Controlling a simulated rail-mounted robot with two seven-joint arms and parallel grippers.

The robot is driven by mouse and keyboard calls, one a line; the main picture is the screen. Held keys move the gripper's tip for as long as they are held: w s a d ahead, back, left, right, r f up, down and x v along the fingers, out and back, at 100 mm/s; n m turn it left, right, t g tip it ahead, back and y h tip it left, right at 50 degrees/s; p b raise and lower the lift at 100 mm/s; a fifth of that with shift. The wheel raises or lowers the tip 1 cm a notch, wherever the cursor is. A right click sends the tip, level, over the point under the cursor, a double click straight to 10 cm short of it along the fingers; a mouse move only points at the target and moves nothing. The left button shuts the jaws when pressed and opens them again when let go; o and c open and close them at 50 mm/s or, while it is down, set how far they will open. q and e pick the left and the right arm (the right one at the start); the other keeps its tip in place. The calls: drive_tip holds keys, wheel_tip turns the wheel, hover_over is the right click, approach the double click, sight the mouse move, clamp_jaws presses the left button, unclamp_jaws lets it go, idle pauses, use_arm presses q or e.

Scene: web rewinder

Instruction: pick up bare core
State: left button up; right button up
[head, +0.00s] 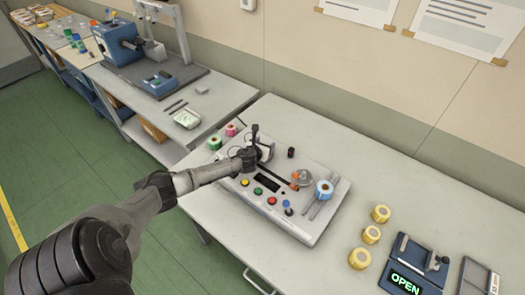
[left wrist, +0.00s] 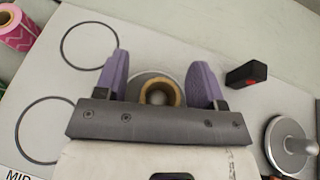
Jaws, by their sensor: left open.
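The bare core (left wrist: 160,90) shows in the left wrist view as a short brown cardboard ring. It sits around a metal post on a round plate of the rewinder. My left gripper (left wrist: 158,66) is open, with one purple finger on each side of the core and a visible gap to each. My gripper's body covers the near edge of the scene there. In the head view my left gripper (head: 253,142) is over the back left part of the rewinder (head: 275,212), and the core cannot be made out behind it. My right gripper is not in view.
A black block with a red mark (left wrist: 247,73) stands right of the fingers. A second metal spindle (left wrist: 290,145) is further right. A pink roll (head: 231,130) is behind left.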

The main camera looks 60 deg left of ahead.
use_arm(q)
drive_tip(key=c, duration=1)
drive_tip(key=shift+r, duration=0.15)
